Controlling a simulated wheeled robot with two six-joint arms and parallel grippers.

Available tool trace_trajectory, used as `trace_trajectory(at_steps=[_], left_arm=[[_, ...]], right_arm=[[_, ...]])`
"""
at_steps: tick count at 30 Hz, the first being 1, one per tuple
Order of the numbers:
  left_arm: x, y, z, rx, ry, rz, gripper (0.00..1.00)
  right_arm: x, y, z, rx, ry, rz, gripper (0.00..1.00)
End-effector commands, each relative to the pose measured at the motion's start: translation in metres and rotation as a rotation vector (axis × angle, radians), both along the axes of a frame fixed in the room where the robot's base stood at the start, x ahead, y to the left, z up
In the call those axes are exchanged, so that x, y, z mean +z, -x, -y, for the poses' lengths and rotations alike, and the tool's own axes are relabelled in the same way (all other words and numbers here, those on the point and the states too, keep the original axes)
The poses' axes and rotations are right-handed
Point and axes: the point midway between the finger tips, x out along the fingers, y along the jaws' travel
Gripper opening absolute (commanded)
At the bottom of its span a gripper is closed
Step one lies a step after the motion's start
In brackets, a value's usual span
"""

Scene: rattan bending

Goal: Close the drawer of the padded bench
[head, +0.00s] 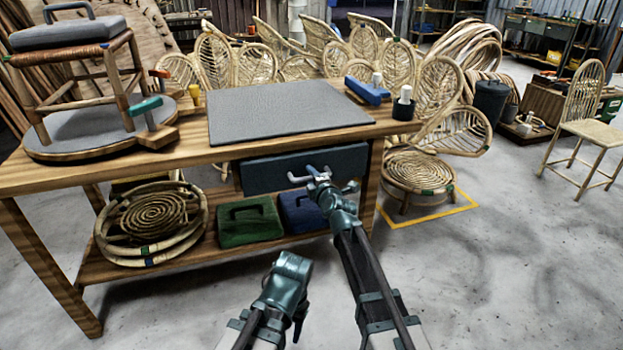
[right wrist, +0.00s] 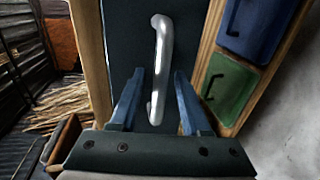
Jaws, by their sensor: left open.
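The padded bench (head: 385,130) is a wooden workbench with a grey pad (head: 285,108) on top. Its dark drawer (head: 268,176) sits under the top; no drawer interior shows, and I cannot tell how far out it is. My right gripper (head: 312,173) is at the drawer front. In the right wrist view, the silver bar handle (right wrist: 160,50) runs between the two blue fingers of the right gripper (right wrist: 159,76), which stand apart with gaps beside the bar. My left gripper (head: 290,268) is open, low in front of the bench, away from the drawer; its fingers are hard to make out.
A green box (head: 248,222) and a blue box (head: 302,214) stand on the lower shelf beside coiled rattan (head: 150,220). A stool (head: 75,75) stands on the bench's left end. A rattan seat (head: 417,172) stands right.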

Motion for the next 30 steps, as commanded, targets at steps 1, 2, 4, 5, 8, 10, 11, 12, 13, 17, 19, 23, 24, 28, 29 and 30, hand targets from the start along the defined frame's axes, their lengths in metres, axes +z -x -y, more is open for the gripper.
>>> trace_trajectory(at_steps=[1, 2, 4, 5, 8, 10, 11, 12, 13, 17, 19, 23, 24, 28, 29, 30], left_arm=[[0.0, 0.0, 0.0, 0.0, 0.0, 0.0, 0.5], [0.0, 0.0, 0.0, 0.0, 0.0, 0.0, 0.5], [0.0, 0.0, 0.0, 0.0, 0.0, 0.0, 0.5], [0.0, 0.0, 0.0, 0.0, 0.0, 0.0, 0.5], [0.0, 0.0, 0.0, 0.0, 0.0, 0.0, 0.5], [0.0, 0.0, 0.0, 0.0, 0.0, 0.0, 0.5], [0.0, 0.0, 0.0, 0.0, 0.0, 0.0, 0.5], [0.0, 0.0, 0.0, 0.0, 0.0, 0.0, 0.5], [0.0, 0.0, 0.0, 0.0, 0.0, 0.0, 0.5], [0.0, 0.0, 0.0, 0.0, 0.0, 0.0, 0.5], [-0.0001, 0.0, 0.0, 0.0, 0.0, 0.0, 0.5], [-0.0001, 0.0, 0.0, 0.0, 0.0, 0.0, 0.5], [-0.0001, 0.0, 0.0, 0.0, 0.0, 0.0, 0.5], [-0.0001, 0.0, 0.0, 0.0, 0.0, 0.0, 0.5], [-0.0001, 0.0, 0.0, 0.0, 0.0, 0.0, 0.5], [-0.0001, 0.0, 0.0, 0.0, 0.0, 0.0, 0.5]], right_arm=[[0.0, 0.0, -0.0001, 0.0, 0.0, 0.0, 0.36], [0.0, 0.0001, -0.0001, 0.0, 0.0, 0.0, 0.31], [0.0, 0.0001, -0.0001, 0.0, 0.0, 0.0, 0.18], [-0.0001, 0.0001, 0.0, 0.0, 0.0, 0.0, 0.13], [-0.0001, 0.0001, -0.0001, 0.0, 0.0, 0.0, 0.0], [-0.0001, 0.0001, -0.0001, 0.0, 0.0, 0.0, 0.0], [-0.0002, 0.0002, -0.0001, 0.0, 0.0, 0.0, 0.0], [-0.0002, 0.0002, -0.0001, 0.0, 0.0, -0.001, 0.0], [-0.0002, 0.0001, 0.0, 0.0, 0.0, -0.001, 0.0], [-0.0002, 0.0003, 0.0, 0.0, 0.0, -0.001, 0.0], [-0.0003, 0.0003, 0.0, 0.0, 0.0, -0.001, 0.0], [-0.0003, 0.0003, 0.0, 0.0, 0.0, -0.001, 0.0], [-0.0003, 0.0003, 0.0, 0.001, 0.0, -0.001, 0.0], [-0.0004, 0.0003, 0.0, 0.001, 0.0, -0.001, 0.0], [-0.0004, 0.0003, 0.0, 0.001, 0.0, -0.001, 0.0], [-0.0004, 0.0003, 0.0, 0.001, 0.0, -0.001, 0.0]])
